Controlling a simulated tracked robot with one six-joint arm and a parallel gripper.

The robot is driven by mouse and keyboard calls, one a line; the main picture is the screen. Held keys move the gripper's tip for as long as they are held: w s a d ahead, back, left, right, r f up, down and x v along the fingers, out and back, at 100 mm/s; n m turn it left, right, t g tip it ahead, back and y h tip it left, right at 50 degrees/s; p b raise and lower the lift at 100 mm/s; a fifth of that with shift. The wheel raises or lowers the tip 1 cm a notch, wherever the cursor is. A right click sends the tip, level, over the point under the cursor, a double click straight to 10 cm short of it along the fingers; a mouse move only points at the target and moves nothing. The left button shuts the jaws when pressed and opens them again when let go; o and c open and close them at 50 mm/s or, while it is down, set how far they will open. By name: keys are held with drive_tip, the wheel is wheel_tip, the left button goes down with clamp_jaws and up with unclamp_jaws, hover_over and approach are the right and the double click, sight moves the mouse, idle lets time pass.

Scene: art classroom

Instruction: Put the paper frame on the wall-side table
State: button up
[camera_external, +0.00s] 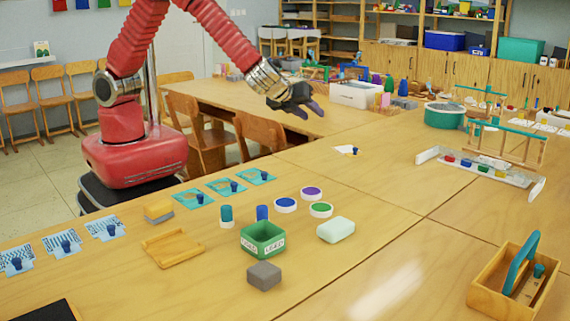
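My gripper (311,113) is in the air at the upper middle, at the end of the red arm. Its two dark fingers look a little apart, with nothing visible between them. A flat, light wooden frame-like piece (173,249) lies on the near table, left of the green box; I cannot tell for sure that it is the paper frame. My gripper is far above and beyond it, to the right. A long wooden table (225,94) stands farther back, toward the wall; I cannot tell for sure that it is the wall-side table.
The near table holds a green box (263,240), a grey block (264,275), a pale rounded block (336,229), paint pots (311,193) and stamps on cards (219,186). A wooden caddy (513,284) stands at front right. Chairs (196,130) stand between tables. The front middle is mostly bare.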

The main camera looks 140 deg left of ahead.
drive_tip(key=s+d+r+n+t+h, duration=0.2)
drive_tip(key=s+d, duration=0.5)
drive_tip(key=d, duration=0.6)
drive_tip(key=s+d+r+n+t+h, duration=0.2)
drive_tip(key=s+d+r+n+h, duration=0.3)
drive_tip(key=d, duration=0.9)
drive_tip(key=s+d+r+n+t+h, duration=0.3)
drive_tip(key=s+d+r, duration=0.4)
drive_tip(key=d, duration=0.7)
drive_tip(key=shift+s+d+n+h, duration=0.25)
drive_tip(key=shift+s+n+h, duration=0.25)
drive_tip(key=shift+s+n, duration=0.55)
